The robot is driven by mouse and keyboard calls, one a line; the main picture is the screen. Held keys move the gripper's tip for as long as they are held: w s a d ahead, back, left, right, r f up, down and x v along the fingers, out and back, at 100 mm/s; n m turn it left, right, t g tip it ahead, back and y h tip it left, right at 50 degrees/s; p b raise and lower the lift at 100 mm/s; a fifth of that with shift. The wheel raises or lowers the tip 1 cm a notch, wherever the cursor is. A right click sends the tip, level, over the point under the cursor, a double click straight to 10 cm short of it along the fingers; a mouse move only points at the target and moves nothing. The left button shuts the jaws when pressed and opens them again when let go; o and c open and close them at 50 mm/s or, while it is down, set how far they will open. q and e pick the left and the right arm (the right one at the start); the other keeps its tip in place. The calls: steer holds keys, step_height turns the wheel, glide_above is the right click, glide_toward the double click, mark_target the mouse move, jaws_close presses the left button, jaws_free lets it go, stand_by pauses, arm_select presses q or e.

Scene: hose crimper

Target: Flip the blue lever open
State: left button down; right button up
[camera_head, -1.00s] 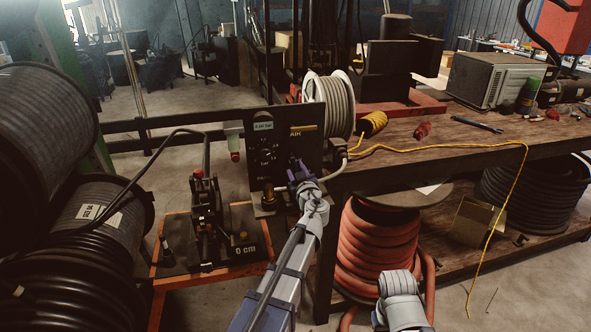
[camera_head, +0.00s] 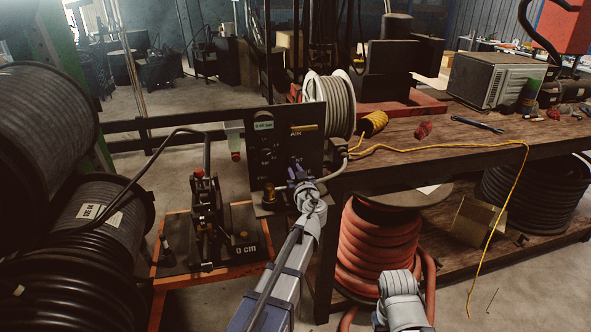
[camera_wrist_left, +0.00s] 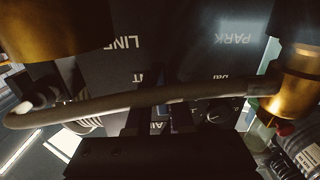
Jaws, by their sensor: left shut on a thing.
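My left gripper (camera_head: 297,176) is at the panel's lower right, shut on a small blue piece that looks like the blue lever (camera_head: 291,184). In the left wrist view the panel (camera_wrist_left: 190,60) appears upside down. There the dark fingers (camera_wrist_left: 158,120) reach to the panel, and a bluish bit of the lever (camera_wrist_left: 181,118) shows between them. Most of the lever is hidden by the gripper.
Brass fittings (camera_wrist_left: 292,98) and a grey hose (camera_wrist_left: 140,103) lie close around the gripper. A dark crimper (camera_head: 207,215) stands left on an orange-edged base. The workbench (camera_head: 440,140) is right, with a red hose coil (camera_head: 370,250) below. Large hose reels (camera_head: 45,135) fill the left.

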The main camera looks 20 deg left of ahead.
arm_select(q)
steer(key=shift+a+m, duration=0.1)
steer(key=shift+m, duration=0.3)
steer(key=c, duration=0.8)
jaws_free()
steer(key=shift+s, duration=0.15)
steer(key=v, duration=0.7)
steer(key=shift+s+d, duration=0.25)
steer(key=shift+s, duration=0.05)
